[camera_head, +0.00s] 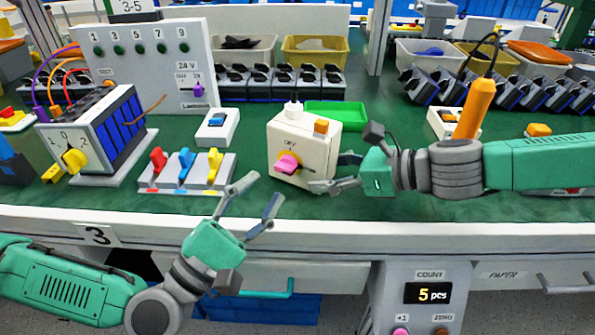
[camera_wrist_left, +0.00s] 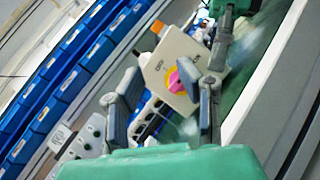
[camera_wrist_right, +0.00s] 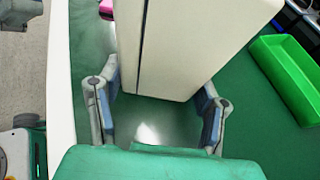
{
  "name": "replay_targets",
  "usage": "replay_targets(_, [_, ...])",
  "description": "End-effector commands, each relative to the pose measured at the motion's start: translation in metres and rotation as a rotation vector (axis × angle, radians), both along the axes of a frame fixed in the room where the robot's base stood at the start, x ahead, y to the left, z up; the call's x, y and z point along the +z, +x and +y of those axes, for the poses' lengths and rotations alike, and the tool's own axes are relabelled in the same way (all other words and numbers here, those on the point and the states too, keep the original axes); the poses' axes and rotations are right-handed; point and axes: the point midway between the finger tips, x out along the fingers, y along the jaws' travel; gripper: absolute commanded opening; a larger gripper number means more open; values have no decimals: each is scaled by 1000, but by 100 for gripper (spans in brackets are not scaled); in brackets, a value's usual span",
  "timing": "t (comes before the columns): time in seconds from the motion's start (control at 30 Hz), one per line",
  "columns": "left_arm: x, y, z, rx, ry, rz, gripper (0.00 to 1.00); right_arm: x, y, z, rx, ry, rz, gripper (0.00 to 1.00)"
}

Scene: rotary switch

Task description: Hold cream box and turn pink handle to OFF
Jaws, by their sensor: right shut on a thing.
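The cream box (camera_head: 303,139) stands on the green bench top in the middle of the head view. Its pink handle (camera_head: 288,163) is on the front face below an OFF label. My right gripper (camera_head: 335,172) is at the box's right side and shut on the box; in the right wrist view the fingers (camera_wrist_right: 157,105) flank the cream box (camera_wrist_right: 190,40). My left gripper (camera_head: 258,200) is open and empty, in front of and below the box, apart from the handle. In the left wrist view the pink handle (camera_wrist_left: 175,82) shows beyond the open fingers (camera_wrist_left: 162,105).
A row of red, blue and yellow switches (camera_head: 186,170) lies left of the box. A yellow rotary switch unit (camera_head: 92,135) stands further left. A green tray (camera_head: 336,115) is behind the box. An orange screwdriver (camera_head: 474,108) stands behind my right arm. The bench's front edge is below.

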Motion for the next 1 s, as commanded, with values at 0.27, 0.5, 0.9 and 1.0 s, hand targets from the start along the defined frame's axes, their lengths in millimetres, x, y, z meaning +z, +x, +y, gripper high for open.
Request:
replay_targets(0.27, [5,-16,-19,160,508,-428,31,1,0,-2,0,4,-2,29])
replay_targets(0.5, [4,-26,-24,305,923,-842,31,1,0,-2,0,4,-2,29])
replay_targets(0.9, [-3,-33,-13,560,1557,-1621,31,1,0,-1,0,2,-2,29])
replay_targets(1.0, [-5,-33,-7,625,1698,-1835,31,1,0,-2,0,3,-1,29])
